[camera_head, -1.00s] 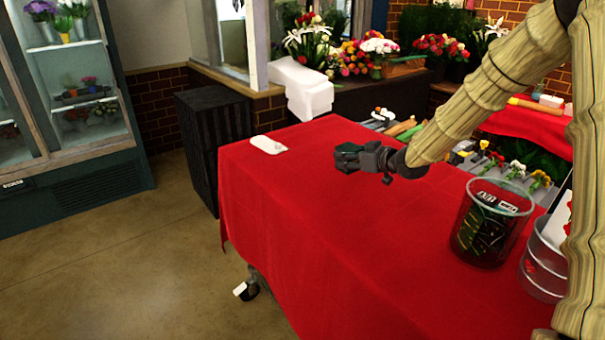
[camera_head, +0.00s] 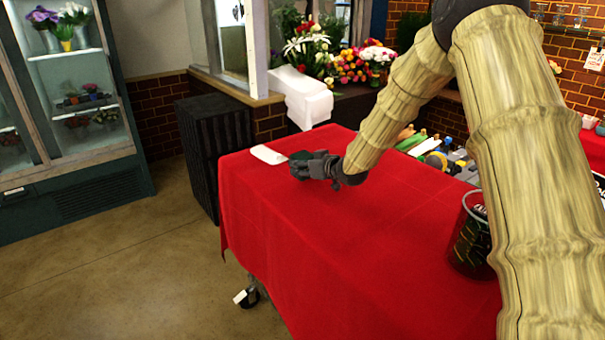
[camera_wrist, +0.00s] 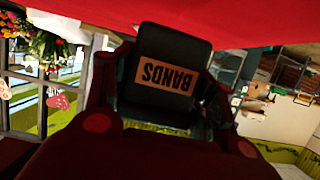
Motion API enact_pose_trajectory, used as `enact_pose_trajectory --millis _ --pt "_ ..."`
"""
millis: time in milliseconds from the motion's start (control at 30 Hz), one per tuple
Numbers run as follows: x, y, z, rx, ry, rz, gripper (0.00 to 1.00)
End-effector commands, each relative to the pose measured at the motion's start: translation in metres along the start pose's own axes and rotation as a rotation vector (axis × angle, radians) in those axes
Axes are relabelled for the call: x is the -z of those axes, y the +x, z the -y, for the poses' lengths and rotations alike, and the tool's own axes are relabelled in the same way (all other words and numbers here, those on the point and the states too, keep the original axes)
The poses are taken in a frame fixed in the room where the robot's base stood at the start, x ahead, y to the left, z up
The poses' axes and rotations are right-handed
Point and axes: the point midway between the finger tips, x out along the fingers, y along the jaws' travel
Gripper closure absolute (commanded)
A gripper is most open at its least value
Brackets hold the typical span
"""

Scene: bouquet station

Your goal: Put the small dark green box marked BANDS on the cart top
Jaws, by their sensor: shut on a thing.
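The small dark green box marked BANDS (camera_wrist: 172,58) is between my fingers in the wrist view, its tan label upside down in that picture. My gripper (camera_head: 303,165) is shut on it, over the left far part of the red-covered cart top (camera_head: 340,240). In the head view the box is mostly hidden by the fingers and shows only as a dark patch. The red cloth lies close beside the box in the wrist view; I cannot tell whether they touch.
A white flat item (camera_head: 268,154) lies just left of my gripper near the cart's far left edge. A dark clear-walled bucket (camera_head: 470,238) stands at the right. Tools and flowers (camera_head: 440,155) lie beyond my arm. The cart top's front middle is clear.

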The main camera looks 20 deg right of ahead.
Motion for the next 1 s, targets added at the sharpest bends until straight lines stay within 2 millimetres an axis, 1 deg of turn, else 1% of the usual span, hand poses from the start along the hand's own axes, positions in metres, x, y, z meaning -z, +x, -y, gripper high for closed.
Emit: enact_pose_trajectory --millis 33,200,333,733,767,800,833,867,1000 --pt "0.003 0.005 0.005 0.002 -0.002 0.000 0.75" --pt "-0.019 0.011 0.003 0.001 -0.001 0.003 0.75" --pt "-0.030 0.015 0.003 0.000 0.000 0.001 0.75" --pt "-0.035 0.017 0.003 0.000 0.000 0.000 0.75" --pt "-0.034 0.017 0.003 0.000 0.000 0.000 0.39" --pt "-0.034 0.017 0.003 0.000 0.000 0.000 0.32" --pt "-0.034 0.017 0.003 0.000 0.000 0.000 0.26" --pt "-0.034 0.017 0.003 0.000 0.000 0.000 0.23" --pt "-0.034 0.017 0.003 0.000 0.000 0.000 0.23"
